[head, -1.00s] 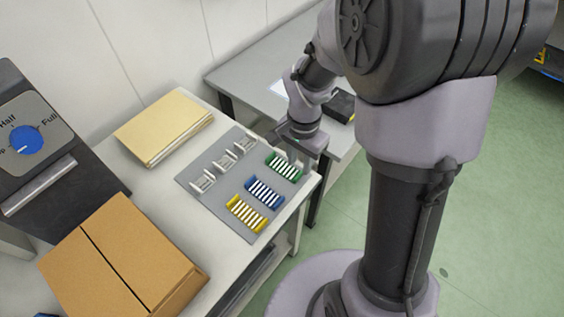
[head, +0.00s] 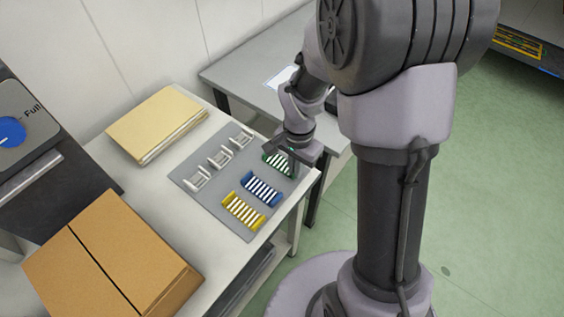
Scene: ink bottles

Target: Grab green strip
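The green strip (head: 276,163), striped with white, lies at the right end of the row of coloured strips on a grey mat (head: 213,208). My gripper (head: 290,160) is low over its right part and hides some of it. I cannot tell whether the fingers touch the strip or how far apart they are. A blue strip (head: 262,188) and a yellow strip (head: 243,211) lie beside it toward the front.
Several white racks (head: 219,157) stand on the mat behind the strips. A cardboard box (head: 110,260) is at front left, and a stack of folders (head: 155,124) is at the back. A grey side table (head: 255,72) stands behind. The table's right edge is close to my gripper.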

